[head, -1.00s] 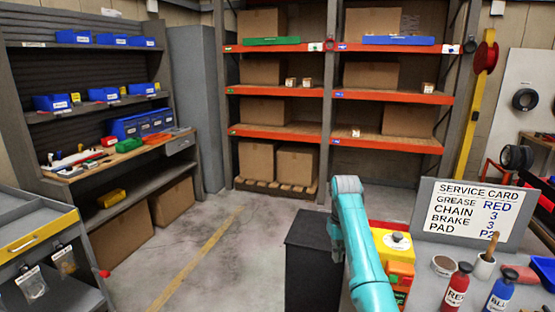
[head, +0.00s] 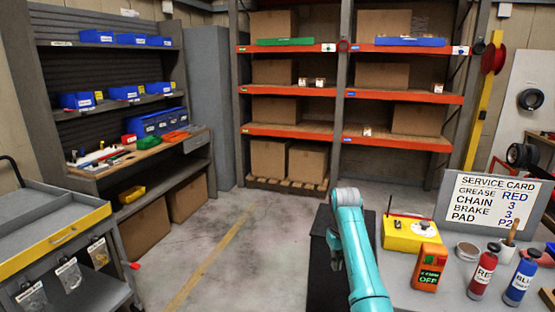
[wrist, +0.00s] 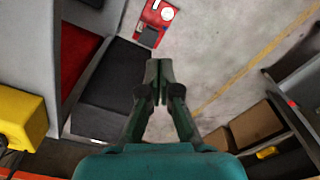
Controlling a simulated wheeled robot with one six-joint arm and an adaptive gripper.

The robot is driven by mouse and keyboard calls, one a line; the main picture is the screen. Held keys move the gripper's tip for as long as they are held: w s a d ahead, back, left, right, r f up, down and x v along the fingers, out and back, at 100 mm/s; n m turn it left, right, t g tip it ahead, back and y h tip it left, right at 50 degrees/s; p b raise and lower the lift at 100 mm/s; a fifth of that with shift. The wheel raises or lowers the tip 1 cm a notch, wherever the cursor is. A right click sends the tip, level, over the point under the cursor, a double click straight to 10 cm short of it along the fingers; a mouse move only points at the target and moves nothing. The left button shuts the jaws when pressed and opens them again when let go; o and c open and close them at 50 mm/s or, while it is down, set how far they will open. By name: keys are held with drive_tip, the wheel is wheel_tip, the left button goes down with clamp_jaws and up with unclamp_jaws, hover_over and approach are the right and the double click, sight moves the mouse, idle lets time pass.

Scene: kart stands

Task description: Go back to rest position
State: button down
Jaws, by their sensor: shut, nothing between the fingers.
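My teal arm rises from the bottom of the head view, right of centre, and its gripper end is hidden there. In the wrist view my gripper (wrist: 159,73) points away from the camera. Its two dark fingers meet at the tips with nothing between them. Beneath and beyond it are the grey floor (wrist: 205,60) and a dark box-like block (wrist: 118,85). The gripper appears apart from everything around it.
A bench on the right holds a yellow box (head: 408,236), an orange meter (head: 428,268), a red bottle (head: 482,274), a blue bottle (head: 520,280) and a service card (head: 492,206). A grey cart (head: 60,235) stands at left. Open floor (head: 255,245) lies between.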

drive_tip(key=s+f+t, duration=0.2)
drive_tip(key=s+f, duration=0.3)
drive_tip(key=f, duration=0.7)
drive_tip(key=s+f+t, duration=0.1)
drive_tip(key=s+f, duration=0.3)
drive_tip(key=f, duration=0.8)
drive_tip(key=s+f+t, duration=0.1)
drive_tip(key=s+f, duration=0.3)
drive_tip(key=s, duration=0.3)
drive_tip(key=s+f+m+t, duration=0.1)
drive_tip(key=s+f+t, duration=0.15)
drive_tip(key=s, duration=0.35)
drive_tip(key=s+f, duration=0.4)
drive_tip(key=s, duration=0.3)
drive_tip(key=s+r+t, duration=0.2)
drive_tip(key=s+r, duration=0.1)
drive_tip(key=s, duration=0.8)
drive_tip(key=s+r+t, duration=0.2)
drive_tip(key=s+r, duration=0.1)
drive_tip(key=s, duration=0.7)
drive_tip(key=s+r+t, duration=0.2)
drive_tip(key=s+r, duration=0.6)
drive_tip(key=r, duration=0.4)
drive_tip(key=s+r+m+t, duration=0.1)
drive_tip(key=s+r+t, duration=0.1)
drive_tip(key=s+r, duration=0.6)
wheel_tip(320, 180, up, 4)
drive_tip(key=shift+s+d+f, duration=0.1)
drive_tip(key=shift+s+d, duration=0.05)
drive_tip(key=shift+s, duration=0.15)
